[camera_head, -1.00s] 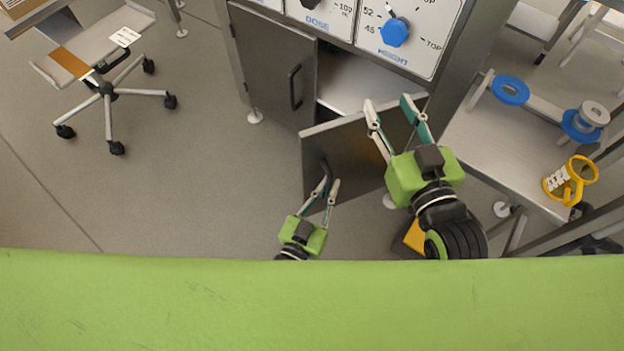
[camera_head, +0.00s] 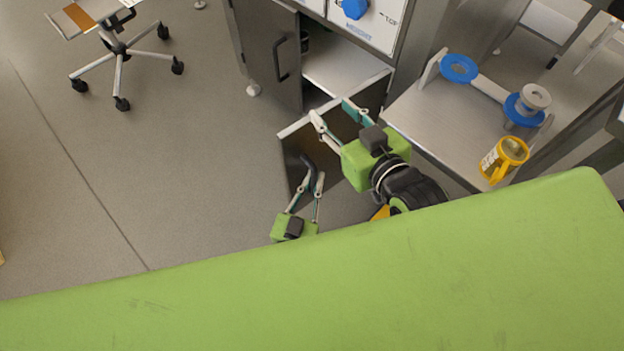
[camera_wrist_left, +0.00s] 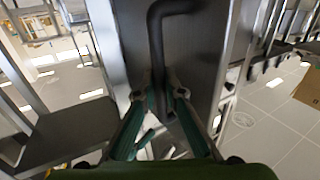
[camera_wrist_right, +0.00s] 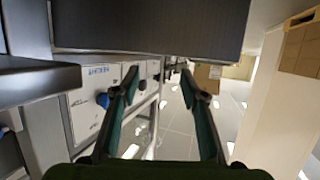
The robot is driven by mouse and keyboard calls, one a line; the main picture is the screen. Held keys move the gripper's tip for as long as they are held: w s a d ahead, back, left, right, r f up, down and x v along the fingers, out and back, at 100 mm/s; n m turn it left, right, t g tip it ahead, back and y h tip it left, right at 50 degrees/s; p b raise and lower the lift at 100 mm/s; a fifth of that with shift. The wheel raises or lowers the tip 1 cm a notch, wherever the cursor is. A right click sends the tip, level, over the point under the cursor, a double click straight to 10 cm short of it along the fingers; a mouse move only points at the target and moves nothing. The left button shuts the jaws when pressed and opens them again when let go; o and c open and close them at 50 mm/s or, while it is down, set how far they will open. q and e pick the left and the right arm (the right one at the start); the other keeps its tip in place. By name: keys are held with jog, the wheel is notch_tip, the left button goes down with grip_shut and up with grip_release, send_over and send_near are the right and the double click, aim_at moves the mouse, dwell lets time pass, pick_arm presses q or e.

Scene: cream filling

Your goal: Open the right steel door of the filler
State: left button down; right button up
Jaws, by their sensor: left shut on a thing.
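The right steel door (camera_head: 296,150) of the filler stands ajar, swung out from the cabinet. Its dark handle (camera_head: 306,161) is on the outer face, and the handle also shows in the left wrist view (camera_wrist_left: 157,45). My left gripper (camera_head: 308,180) is shut on this handle; its fingertips (camera_wrist_left: 163,95) meet at the handle's lower end in the wrist view. My right gripper (camera_head: 333,110) is open near the door's top edge, fingers apart with nothing visible between them in the right wrist view (camera_wrist_right: 158,75). I cannot tell whether it touches the door.
The left steel door (camera_head: 262,45) with its handle stands beside the open compartment (camera_head: 345,70). A chair (camera_head: 120,50) is at far left. The floor left of the door is clear.

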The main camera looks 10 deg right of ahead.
pick_arm(q)
jog(key=shift+d, duration=0.1)
jog(key=c, duration=2.1)
grip_release()
jog(key=shift+w, duration=0.1)
jog(key=shift+s+a+f, duration=0.1)
jog(key=shift+s+a, duration=0.1)
jog(key=shift+s, duration=0.15)
jog(key=v, duration=1.1)
jog(key=shift+s, duration=0.15)
